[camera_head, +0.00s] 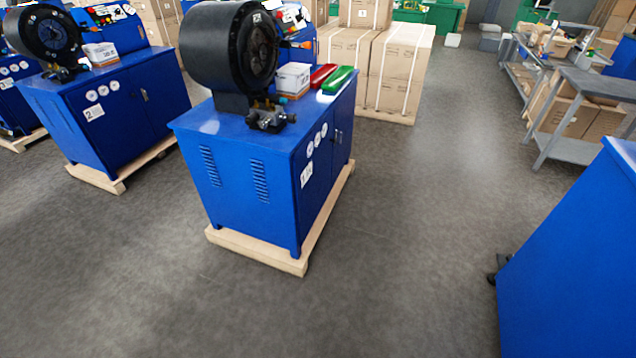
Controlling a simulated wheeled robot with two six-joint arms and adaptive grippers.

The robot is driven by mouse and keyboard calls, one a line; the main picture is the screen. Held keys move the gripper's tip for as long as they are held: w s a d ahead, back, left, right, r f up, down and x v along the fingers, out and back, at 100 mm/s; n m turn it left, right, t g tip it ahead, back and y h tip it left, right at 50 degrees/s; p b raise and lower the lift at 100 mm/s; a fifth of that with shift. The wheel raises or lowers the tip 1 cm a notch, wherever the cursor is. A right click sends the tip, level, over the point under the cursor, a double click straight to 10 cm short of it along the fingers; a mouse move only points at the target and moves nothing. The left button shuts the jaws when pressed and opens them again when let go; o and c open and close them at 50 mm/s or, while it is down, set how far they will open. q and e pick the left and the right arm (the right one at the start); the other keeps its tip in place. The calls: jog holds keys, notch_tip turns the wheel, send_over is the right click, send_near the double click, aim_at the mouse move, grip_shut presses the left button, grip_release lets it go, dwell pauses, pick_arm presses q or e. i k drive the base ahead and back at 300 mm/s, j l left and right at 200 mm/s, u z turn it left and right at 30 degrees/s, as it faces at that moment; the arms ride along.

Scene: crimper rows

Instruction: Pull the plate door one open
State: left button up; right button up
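A blue crimper machine (250,215) stands in the centre on a wooden pallet, with a large black crimping head (225,50) on top. Its right side carries a white number plate (307,175), seen at a slant; the figure looks like a 1 but is hard to read. The blue door (342,150) is on that same side, with a small dark handle (336,137). The door appears closed and flush, seen at a steep angle. Neither of my grippers is in view.
A similar blue machine (125,110) with a plate reading 2 stands at left. Stacked cartons (400,70) stand behind. A blue cabinet-like body (575,270) fills the lower right; a small dark part juts from its left edge. Grey floor between is clear. Grey workbenches (595,90) stand far right.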

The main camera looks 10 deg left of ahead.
aim_at(311, 161)
jog(key=i+u, duration=0.1)
jog(key=u, duration=0.25)
jog(key=i+u, duration=0.1)
jog(key=u, duration=0.25)
jog(key=i+l+u, duration=0.15)
jog(key=i+l, duration=0.15)
jog(key=i+l+u, duration=0.15)
jog(key=i+l, duration=0.2)
jog(key=i+l+u, duration=0.1)
jog(key=i+l, duration=0.2)
jog(key=i+l+u, duration=0.15)
jog(key=l, duration=0.4)
jog(key=i+l+u, duration=0.15)
jog(key=i+l, duration=0.2)
